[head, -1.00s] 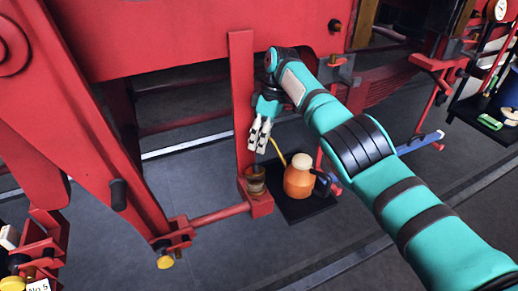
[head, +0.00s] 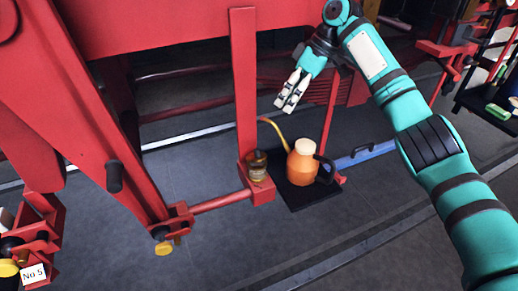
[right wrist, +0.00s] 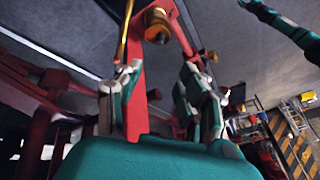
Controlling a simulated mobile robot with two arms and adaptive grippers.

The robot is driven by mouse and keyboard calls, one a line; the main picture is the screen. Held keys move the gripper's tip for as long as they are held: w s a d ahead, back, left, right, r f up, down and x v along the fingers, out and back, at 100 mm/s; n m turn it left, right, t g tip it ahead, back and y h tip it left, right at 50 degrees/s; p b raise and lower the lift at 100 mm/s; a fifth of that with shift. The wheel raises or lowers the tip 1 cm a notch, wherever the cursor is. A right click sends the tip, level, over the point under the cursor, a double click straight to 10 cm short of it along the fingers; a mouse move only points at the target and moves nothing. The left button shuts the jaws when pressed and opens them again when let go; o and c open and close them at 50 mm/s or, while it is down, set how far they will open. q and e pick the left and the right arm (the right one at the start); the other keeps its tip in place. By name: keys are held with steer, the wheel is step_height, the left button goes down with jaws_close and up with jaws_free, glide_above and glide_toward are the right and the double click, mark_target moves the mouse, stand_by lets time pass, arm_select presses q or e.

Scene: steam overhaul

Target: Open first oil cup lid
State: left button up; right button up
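A small brass-coloured oil cup (head: 258,168) with a dark top (head: 257,156) stands on the red bracket at the foot of a red upright bar. It also shows in the right wrist view (right wrist: 157,26), near the top middle. Whether its lid is shut is too small to tell. My right gripper (head: 284,104) is above and to the right of the cup in the head view, apart from it. In the right wrist view its fingers (right wrist: 160,72) are spread with nothing held. My left gripper is out of the head view; a teal arm (right wrist: 280,20) shows at the wrist view's upper right, its end unclear.
An orange oil can (head: 302,166) with a long yellow spout stands on a dark tray (head: 305,201) right of the cup. The red upright bar (head: 244,80) rises behind the cup. A red rod (head: 221,201) runs left from the bracket. Grey floor lies in front.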

mark_target(255, 153)
steer(key=p+x, duration=0.3)
steer(key=x, duration=1.4)
steer(key=shift+f, duration=0.1)
jaws_close()
